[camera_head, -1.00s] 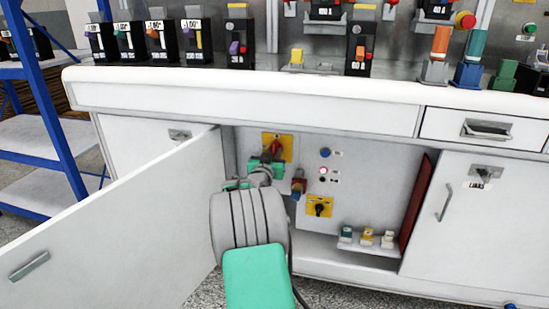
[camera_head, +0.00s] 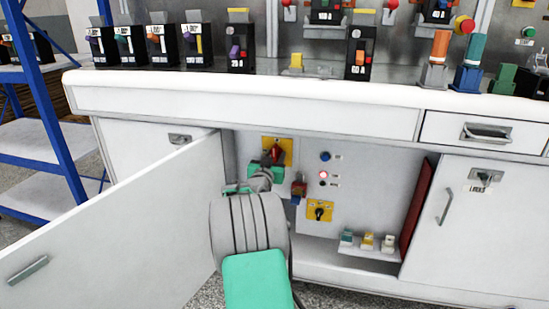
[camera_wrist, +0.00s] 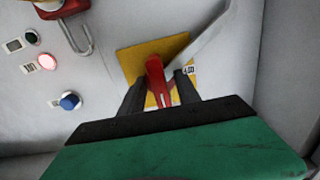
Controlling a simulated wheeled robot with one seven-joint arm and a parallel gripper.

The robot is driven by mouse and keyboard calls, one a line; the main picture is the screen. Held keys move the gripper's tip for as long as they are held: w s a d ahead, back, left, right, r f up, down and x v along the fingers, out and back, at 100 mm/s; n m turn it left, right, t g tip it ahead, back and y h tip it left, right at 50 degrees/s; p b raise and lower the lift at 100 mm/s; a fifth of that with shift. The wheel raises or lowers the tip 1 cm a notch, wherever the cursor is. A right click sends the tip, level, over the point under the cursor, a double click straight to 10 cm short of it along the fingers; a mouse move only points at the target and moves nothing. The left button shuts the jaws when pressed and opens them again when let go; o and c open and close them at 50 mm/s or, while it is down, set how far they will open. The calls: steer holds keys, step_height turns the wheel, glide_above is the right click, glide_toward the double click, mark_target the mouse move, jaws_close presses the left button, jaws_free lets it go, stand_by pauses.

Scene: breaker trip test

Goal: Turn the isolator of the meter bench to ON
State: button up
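The isolator has a red rotary handle (camera_head: 276,153) on a yellow plate (camera_head: 286,144), on the panel inside the open cabinet under the bench. The handle also shows in the wrist view (camera_wrist: 157,80), with a small printed label beside it. My gripper (camera_head: 266,168) reaches into the cabinet at the isolator. In the wrist view its two dark fingers (camera_wrist: 159,90) stand close on either side of the handle. Whether both fingers touch the handle is not clear.
The open cabinet door (camera_head: 130,225) stands left of my arm. On the panel are a red padlock-like piece (camera_head: 298,190), a blue button (camera_head: 325,156), a red lamp (camera_head: 323,175) and a black knob on yellow (camera_head: 319,212). Small blocks sit on a low shelf (camera_head: 345,246).

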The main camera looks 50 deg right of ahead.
steer(key=p+v, duration=0.2)
steer(key=v, duration=0.5)
steer(key=shift+a, duration=0.4)
steer(key=shift+s, duration=0.15)
steer(key=w+a+r+n+y+p, duration=0.25)
steer(key=a+r+y+p, duration=0.25)
steer(key=a+r+p, duration=0.6)
steer(key=w+a+r+n+y+p, duration=0.25)
steer(key=a+r+y+p, duration=0.4)
steer(key=a+p, duration=0.65)
steer(key=s+a+r+n+g+y+p, duration=0.2)
steer(key=s+a+r+n+p, duration=0.2)
steer(key=a, duration=0.8)
steer(key=s+a+r+n+g+y+p, duration=0.1)
steer(key=s+a+r+n+y+p, duration=0.2)
steer(key=s+a+r+p, duration=0.6)
steer(key=s+a+n+p, duration=0.1)
steer(key=s+a+p, duration=0.1)
steer(key=s+a, duration=0.1)
steer(key=shift+s+a+r+n+g, duration=0.2)
steer(key=shift+s+a+n+g, duration=0.15)
steer(key=shift+a, duration=0.4)
